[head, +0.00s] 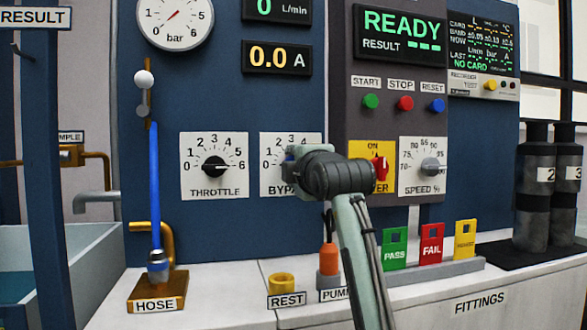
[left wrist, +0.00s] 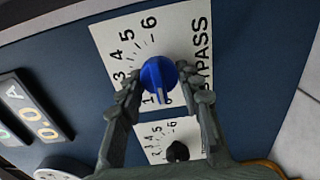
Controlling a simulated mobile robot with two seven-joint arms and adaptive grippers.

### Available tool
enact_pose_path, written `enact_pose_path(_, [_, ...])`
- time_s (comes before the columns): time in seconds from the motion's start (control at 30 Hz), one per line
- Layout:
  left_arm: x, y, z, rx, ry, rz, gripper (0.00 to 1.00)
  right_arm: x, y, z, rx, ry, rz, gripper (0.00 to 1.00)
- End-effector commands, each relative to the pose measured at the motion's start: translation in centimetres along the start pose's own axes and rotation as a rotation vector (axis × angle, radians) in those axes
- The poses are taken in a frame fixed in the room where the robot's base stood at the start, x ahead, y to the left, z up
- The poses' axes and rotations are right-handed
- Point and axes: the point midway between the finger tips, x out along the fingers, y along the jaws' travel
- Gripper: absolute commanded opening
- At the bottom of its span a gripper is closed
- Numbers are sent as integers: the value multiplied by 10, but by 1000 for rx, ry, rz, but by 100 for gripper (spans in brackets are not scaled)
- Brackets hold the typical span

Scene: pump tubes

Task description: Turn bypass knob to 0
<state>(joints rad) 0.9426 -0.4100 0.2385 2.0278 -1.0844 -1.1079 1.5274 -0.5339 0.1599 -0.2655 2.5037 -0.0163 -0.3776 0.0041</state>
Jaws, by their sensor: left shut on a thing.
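The bypass knob (left wrist: 157,72) is blue and sits on the white bypass dial (left wrist: 190,22), numbered up to 6. In the left wrist view its white mark points down, at the low end of the scale near the 1 and 0. My left gripper (left wrist: 161,86) is shut on the knob, one finger on each side. In the head view my left gripper (head: 292,156) covers the knob and the right part of the bypass dial (head: 270,183). My right gripper is not in view.
The throttle knob (head: 214,167) is left of the bypass dial. The red knob (head: 380,169) on a yellow plate and the speed knob (head: 431,167) are close on the right. A blue hose (head: 156,185) stands at left.

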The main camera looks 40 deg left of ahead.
Motion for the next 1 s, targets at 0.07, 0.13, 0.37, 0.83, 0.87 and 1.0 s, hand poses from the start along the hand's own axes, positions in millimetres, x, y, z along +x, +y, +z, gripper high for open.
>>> enact_pose_path(0.07, [0, 0, -1, -6, 1, -2, 6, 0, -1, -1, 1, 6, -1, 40])
enact_pose_path(0.13, [0, 0, -1, -7, 1, -2, 6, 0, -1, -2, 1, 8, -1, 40])
enact_pose_path(0.37, [0, 0, -1, -7, 1, -2, 6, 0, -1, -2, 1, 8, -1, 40])
enact_pose_path(0.83, [0, 0, 0, -5, 0, 0, 56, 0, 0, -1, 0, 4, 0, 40])
enact_pose_path(0.87, [-1, 0, 0, -5, 0, 0, 56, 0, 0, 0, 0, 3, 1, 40])
enact_pose_path(1.0, [-14, 0, 0, -4, 0, 1, 56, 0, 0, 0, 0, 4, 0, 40])
